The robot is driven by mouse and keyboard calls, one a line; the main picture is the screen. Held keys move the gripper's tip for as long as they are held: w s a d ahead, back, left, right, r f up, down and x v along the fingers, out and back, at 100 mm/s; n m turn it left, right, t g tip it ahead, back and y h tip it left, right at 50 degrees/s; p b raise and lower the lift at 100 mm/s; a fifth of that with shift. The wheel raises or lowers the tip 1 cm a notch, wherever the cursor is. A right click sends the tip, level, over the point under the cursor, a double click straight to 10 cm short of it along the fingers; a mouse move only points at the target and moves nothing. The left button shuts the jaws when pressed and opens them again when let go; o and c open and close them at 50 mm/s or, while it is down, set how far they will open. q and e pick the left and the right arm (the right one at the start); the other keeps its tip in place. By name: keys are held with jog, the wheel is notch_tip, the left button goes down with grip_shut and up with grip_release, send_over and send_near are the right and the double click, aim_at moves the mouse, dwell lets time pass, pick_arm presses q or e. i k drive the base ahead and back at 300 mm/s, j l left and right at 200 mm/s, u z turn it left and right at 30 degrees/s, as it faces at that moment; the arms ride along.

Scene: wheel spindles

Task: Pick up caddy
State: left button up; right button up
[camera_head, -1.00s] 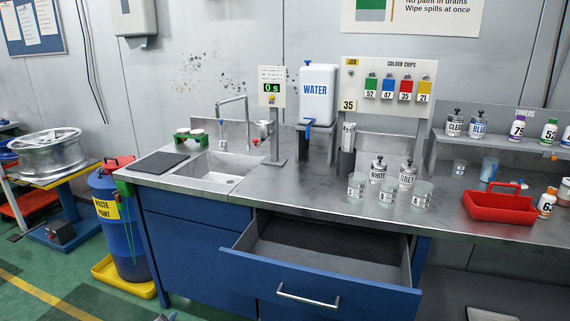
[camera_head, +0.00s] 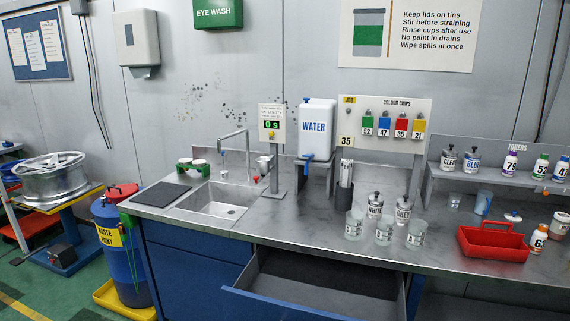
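The red caddy (camera_head: 492,247), an open tray with a raised handle, sits on the right part of the metal worktop. No gripper is near it. Its inside is partly hidden by its front wall. Neither of my grippers shows in the head view.
An open, empty-looking drawer (camera_head: 320,285) juts out below the worktop (camera_head: 300,225). A shelf (camera_head: 500,183) of toner bottles is behind. A sink (camera_head: 218,200) is at left.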

aim_at(486, 243)
jog(key=z, duration=1.3)
jog(key=i+l+u, duration=0.1)
jog(key=l, duration=0.25)
jog(key=i+l, duration=0.25)
jog(key=i+l+u, duration=0.15)
jog(key=l, duration=0.3)
jog(key=i+l+u, duration=0.1)
jog(key=l, duration=0.25)
jog(key=i+l, duration=0.25)
jog(key=l, duration=0.15)
jog(key=i+l+u, duration=0.15)
jog(key=l, duration=0.25)
